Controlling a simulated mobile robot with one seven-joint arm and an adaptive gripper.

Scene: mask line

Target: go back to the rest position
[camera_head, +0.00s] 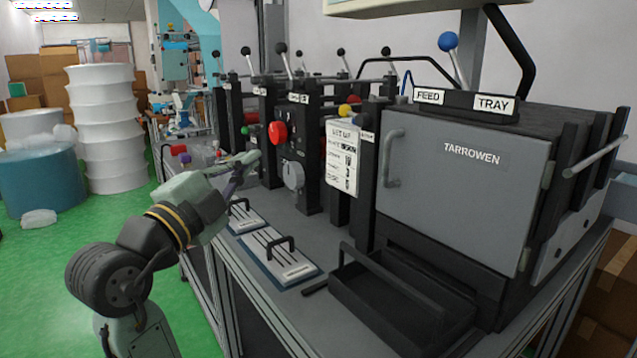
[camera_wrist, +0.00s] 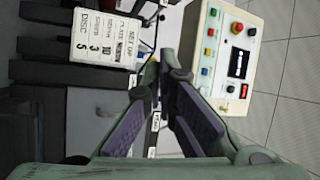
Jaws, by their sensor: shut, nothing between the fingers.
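My arm reaches in from the lower left in the head view, bent above the left side of the machine bench. My gripper (camera_head: 250,162) is at the left of the machine line, near a red round button (camera_head: 277,132) and a grey dial (camera_head: 293,174); I cannot tell if it touches anything. It also shows in the wrist view (camera_wrist: 163,68), its fingers converging, shut with nothing held. Beyond the fingers are a set-up card (camera_wrist: 108,37) and a pale control box (camera_wrist: 237,52) with coloured buttons and a small display.
The grey Tarrowen machine (camera_head: 455,180) stands on the right. A black open tray (camera_head: 400,305) and two handled plates (camera_head: 278,258) (camera_head: 240,217) lie on the bench (camera_head: 320,215). Green floor (camera_head: 40,285) is open.

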